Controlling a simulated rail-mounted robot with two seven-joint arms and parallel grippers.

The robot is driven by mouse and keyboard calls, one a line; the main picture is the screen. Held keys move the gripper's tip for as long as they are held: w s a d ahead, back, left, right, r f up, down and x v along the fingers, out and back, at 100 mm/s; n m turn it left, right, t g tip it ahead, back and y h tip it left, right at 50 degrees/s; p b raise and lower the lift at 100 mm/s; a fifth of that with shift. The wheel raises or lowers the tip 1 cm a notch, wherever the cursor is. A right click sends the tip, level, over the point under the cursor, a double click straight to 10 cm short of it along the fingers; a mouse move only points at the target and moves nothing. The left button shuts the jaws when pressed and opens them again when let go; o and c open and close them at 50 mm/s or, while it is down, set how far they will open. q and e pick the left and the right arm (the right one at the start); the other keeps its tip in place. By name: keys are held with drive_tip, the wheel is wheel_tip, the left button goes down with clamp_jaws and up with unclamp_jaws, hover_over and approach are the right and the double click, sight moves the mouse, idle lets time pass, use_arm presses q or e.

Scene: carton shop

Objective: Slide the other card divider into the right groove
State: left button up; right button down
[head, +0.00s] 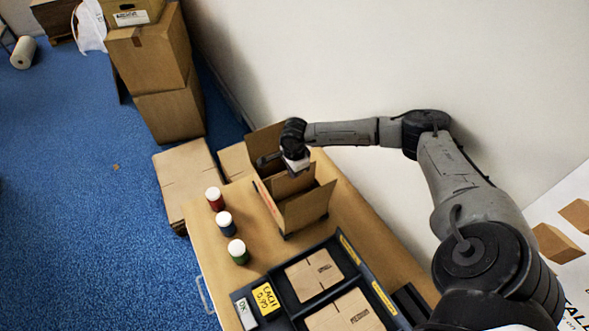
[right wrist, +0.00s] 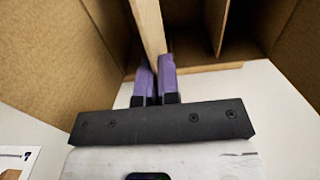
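An open brown carton (head: 305,210) stands on the table with its flaps up. My right gripper (head: 296,162) is at the carton's far part, and its arm comes in from the right. In the right wrist view, the purple fingers of my right gripper (right wrist: 155,82) are close together on a card divider (right wrist: 149,28), which runs upward from between them. Another upright card divider (right wrist: 222,25) stands to its right, inside brown card walls. The grooves cannot be made out, nor whether the held divider sits in one. My left gripper is not in view.
Three white-capped jars, red (head: 214,198), blue (head: 225,222) and green (head: 238,250), stand along the table's left side. A dark tray (head: 289,298) with flat cartons is at the front. Stacked boxes (head: 168,90) stand on the blue floor behind. A white wall borders the right.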

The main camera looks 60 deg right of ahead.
sight(294, 186)
drive_tip(key=shift+f+b, duration=1.6)
drive_tip(key=shift+f, duration=0.9)
drive_tip(key=shift+f+b, duration=2)
drive_tip(key=shift+f, duration=0.6)
drive_tip(key=c, duration=1.8)
unclamp_jaws()
drive_tip(key=o, duration=0.5)
drive_tip(key=shift+o, duration=0.2)
drive_tip(key=shift+r+p, duration=0.65)
drive_tip(key=shift+r, duration=0.25)
wheel_tip(294, 186, up, 12)
drive_tip(key=p, duration=0.7)
drive_tip(key=shift+p, duration=0.3)
